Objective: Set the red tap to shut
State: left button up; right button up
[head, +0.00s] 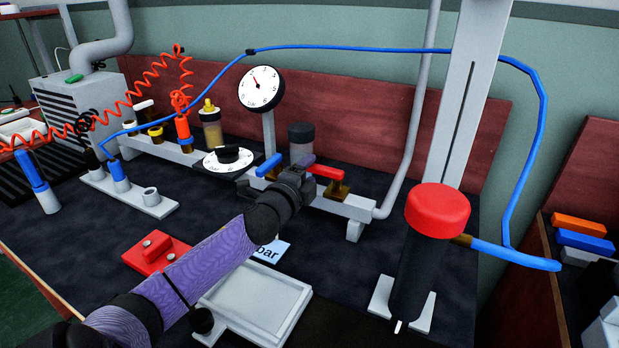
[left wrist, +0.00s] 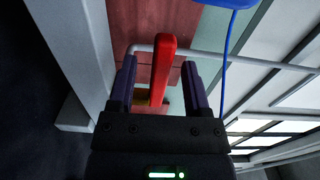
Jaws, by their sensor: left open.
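The red tap has a red lever handle (head: 328,172) on a brass body (head: 338,190), mounted on a grey rail. In the head view the lever reaches left from the body, roughly along the rail. My left gripper (head: 304,164) is at the lever's left end, with the purple-sleeved arm coming from the lower left. In the left wrist view the red lever (left wrist: 164,70) stands between the two spread fingers, with a gap visible on both sides. Part of the brass body (left wrist: 146,97) shows behind it. My right gripper is not in view.
A blue-handled tap (head: 268,166) is close left of my gripper on the same rail. A red-capped cylinder (head: 438,211) is to the right, a grey tray (head: 258,297) in front.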

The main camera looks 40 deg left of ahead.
pick_arm(q)
jog(key=shift+w, duration=0.1)
grip_shut()
dwell(1.4)
